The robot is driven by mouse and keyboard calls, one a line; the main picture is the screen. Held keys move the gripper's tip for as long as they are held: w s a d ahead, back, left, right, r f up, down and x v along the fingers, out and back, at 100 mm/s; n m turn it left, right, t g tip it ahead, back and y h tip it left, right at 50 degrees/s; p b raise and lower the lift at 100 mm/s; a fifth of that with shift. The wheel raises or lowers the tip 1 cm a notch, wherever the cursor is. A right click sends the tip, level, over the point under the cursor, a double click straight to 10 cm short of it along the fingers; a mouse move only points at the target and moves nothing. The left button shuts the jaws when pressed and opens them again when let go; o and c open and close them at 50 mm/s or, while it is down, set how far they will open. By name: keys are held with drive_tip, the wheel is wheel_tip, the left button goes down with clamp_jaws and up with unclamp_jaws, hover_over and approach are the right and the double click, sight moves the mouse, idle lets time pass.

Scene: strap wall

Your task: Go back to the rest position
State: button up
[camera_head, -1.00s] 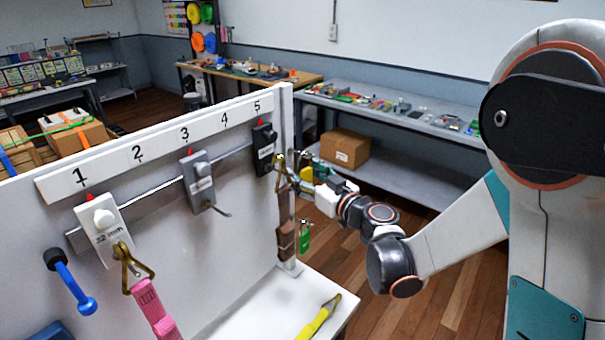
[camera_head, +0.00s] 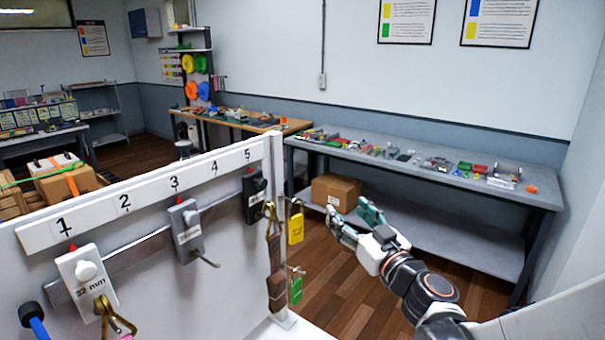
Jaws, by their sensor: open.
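My gripper (camera_head: 345,214) is open and empty. It is in the middle of the picture, to the right of the white strap wall (camera_head: 150,262) and clear of it, with the floor and bench behind it. Numbers 1 to 5 run along the top of the wall. A white block marked 32 mm (camera_head: 84,280) hangs under 1, a grey block (camera_head: 185,228) under 3 and a black block (camera_head: 255,192) under 5. A brown strap (camera_head: 276,280) hangs from a brass hook (camera_head: 271,220) near the wall's right edge.
Wooden floor (camera_head: 360,300) is open between.

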drive_tip(key=s+d+f+m+g+h+b, duration=0.1)
drive_tip(key=s+d+m+h, duration=0.2)
drive_tip(key=d+h, duration=0.3)
drive_tip(key=s+d+m+g+h+b, duration=0.1)
drive_tip(key=s+d+m+h, duration=0.3)
drive_tip(key=d, duration=0.3)
drive_tip(key=s+a+f+n+g+y+b, duration=0.1)
drive_tip(key=s+f+g, duration=0.3)
drive_tip(key=s, duration=0.5)
drive_tip(key=s+a+f+n+g+y+b, duration=0.1)
drive_tip(key=s+a+f+g, duration=0.2)
drive_tip(key=s+f, duration=0.5)
drive_tip(key=shift+s+a+f+g, duration=0.2)
drive_tip(key=shift+s+g, duration=0.25)
drive_tip(key=shift+g, duration=0.35)
